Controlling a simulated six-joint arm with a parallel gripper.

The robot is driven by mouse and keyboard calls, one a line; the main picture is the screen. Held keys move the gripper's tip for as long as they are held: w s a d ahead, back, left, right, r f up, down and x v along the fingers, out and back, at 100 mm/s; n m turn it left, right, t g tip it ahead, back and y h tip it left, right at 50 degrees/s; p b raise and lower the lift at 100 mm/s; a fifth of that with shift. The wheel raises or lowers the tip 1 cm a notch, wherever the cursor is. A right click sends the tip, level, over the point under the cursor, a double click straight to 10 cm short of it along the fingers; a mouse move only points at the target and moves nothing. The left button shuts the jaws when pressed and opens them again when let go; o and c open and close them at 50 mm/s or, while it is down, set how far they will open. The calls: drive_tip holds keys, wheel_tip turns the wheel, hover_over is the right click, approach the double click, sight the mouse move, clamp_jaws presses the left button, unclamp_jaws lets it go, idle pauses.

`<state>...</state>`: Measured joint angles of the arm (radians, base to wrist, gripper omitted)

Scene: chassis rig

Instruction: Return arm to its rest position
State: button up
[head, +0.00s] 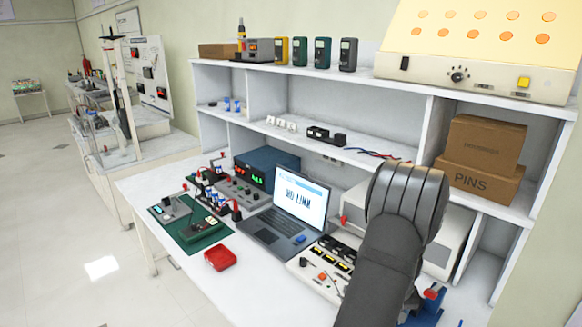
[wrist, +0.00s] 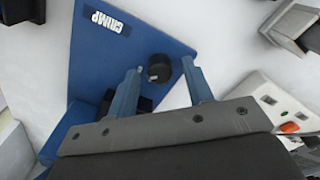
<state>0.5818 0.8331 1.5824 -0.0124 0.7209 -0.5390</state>
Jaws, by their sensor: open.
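My gripper (wrist: 162,76) shows in the wrist view with its two blue-grey fingers apart and nothing held between them. I cannot tell whether the fingers touch the device. In the head view my dark grey arm (head: 400,235) reaches over the right part of the bench, and the gripper cannot be made out there. A part of a blue tool (head: 428,300) shows beside the arm at the lower right.
A laptop (head: 275,222), a panel with switches (head: 318,272) and a red tray (head: 220,258) lie on the bench left of my arm. Shelves with cardboard boxes (head: 480,165) stand behind it. In the wrist view, a white switch box (wrist: 275,110) is at the right.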

drive_tip(key=n, duration=0.3)
drive_tip(key=shift+n, duration=0.4)
wheel_tip(320, 180, up, 7)
